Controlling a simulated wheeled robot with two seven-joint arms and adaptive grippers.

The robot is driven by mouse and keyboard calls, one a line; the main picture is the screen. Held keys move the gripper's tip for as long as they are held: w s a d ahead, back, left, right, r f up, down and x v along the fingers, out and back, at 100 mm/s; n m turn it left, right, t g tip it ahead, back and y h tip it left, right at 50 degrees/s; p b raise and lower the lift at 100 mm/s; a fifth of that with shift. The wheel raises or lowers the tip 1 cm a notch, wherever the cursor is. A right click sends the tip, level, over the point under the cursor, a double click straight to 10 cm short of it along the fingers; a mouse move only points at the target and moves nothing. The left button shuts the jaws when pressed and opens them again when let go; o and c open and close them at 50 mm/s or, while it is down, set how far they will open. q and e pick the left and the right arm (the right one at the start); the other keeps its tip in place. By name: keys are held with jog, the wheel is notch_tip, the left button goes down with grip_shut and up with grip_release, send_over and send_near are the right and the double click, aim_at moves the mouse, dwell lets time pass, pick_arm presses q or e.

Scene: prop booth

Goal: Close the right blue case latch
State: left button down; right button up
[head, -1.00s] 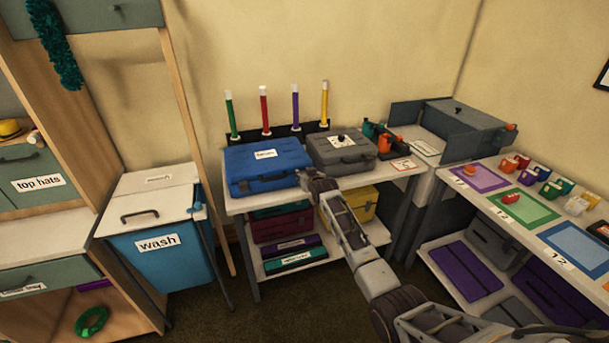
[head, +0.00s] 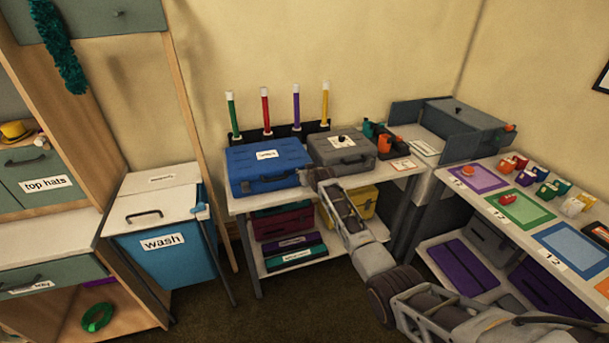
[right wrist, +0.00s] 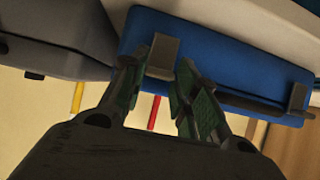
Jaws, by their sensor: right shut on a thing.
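The blue case (head: 262,168) stands on the left of a white-topped bench, and its lid looks down. My right gripper (head: 306,176) is at the front right corner of the case, where it hides the right latch in the head view. In the right wrist view, which is upside down, the grey right latch (right wrist: 164,52) stands out from the blue case (right wrist: 225,55) between the fingers of my right gripper (right wrist: 160,66). The fingers are shut on it. The other latch (right wrist: 298,98) is apart from the gripper. My left gripper is not in view.
A grey case (head: 343,150) stands close to the right of the blue case. A rack with several coloured wands (head: 265,110) stands behind. A wash bin (head: 165,250) is to the left, and a table with coloured mats (head: 525,212) is to the right.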

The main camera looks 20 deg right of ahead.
jog(key=o, duration=1)
jog(key=shift+s+r, duration=0.1)
jog(key=shift+v, duration=5.8)
